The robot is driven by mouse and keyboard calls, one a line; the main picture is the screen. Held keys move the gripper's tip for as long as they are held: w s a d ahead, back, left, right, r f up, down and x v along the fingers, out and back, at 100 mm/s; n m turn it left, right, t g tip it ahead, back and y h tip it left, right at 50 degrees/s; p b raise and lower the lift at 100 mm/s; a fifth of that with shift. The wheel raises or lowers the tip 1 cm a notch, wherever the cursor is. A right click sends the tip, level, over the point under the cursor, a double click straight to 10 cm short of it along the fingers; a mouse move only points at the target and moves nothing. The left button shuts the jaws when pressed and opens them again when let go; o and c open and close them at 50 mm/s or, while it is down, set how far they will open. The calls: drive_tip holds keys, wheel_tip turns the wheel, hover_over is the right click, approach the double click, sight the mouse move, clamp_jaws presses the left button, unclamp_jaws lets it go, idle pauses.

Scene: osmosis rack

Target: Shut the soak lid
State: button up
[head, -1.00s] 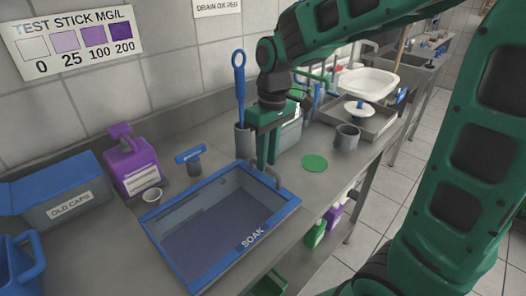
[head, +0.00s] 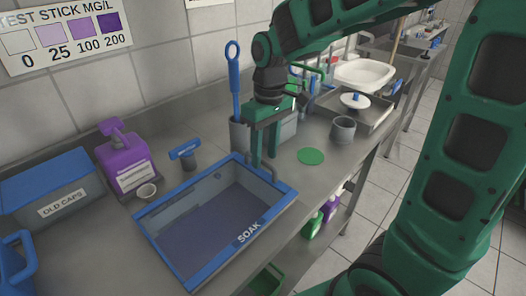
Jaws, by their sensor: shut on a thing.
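The soak tub (head: 249,233) is a rectangular grey tub with a blue rim, labelled SOAK on its front right side. Its inside shows a darker grey-violet floor or liquid. I cannot make out a separate lid panel. A thin grey bent handle (head: 267,174) stands at the tub's back right edge. My green gripper (head: 264,162) points down there, its two fingers close together at the handle. It appears shut on this handle; the fingers partly hide the grip.
The OLD CAPS box (head: 55,190) is further left. A grey cup (head: 343,130) and green disc (head: 311,156) lie to the right.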

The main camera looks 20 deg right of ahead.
drive_tip(key=shift+d+r, duration=0.1)
drive_tip(key=shift+r, duration=0.05)
drive_tip(key=o, duration=0.7)
drive_tip(key=r, duration=0.9)
drive_tip(key=shift+w+d, duration=0.3)
drive_tip(key=shift+w, duration=0.05)
drive_tip(key=shift+r, duration=0.45)
drive_tip(key=c, duration=0.6)
drive_tip(key=shift+r, duration=0.3)
drive_tip(key=shift+c, duration=0.5)
drive_tip(key=shift+s, duration=0.1)
drive_tip(key=s+d+f+m, duration=0.5)
drive_tip(key=s+d, duration=0.4)
drive_tip(key=s, duration=0.2)
drive_tip(key=s+d+f+m, duration=0.5)
drive_tip(key=s+d+m, duration=0.1)
drive_tip(key=s+d, duration=0.4)
drive_tip(key=shift+s+f+m+h, duration=0.3)
drive_tip(key=shift+s+f, duration=0.05)
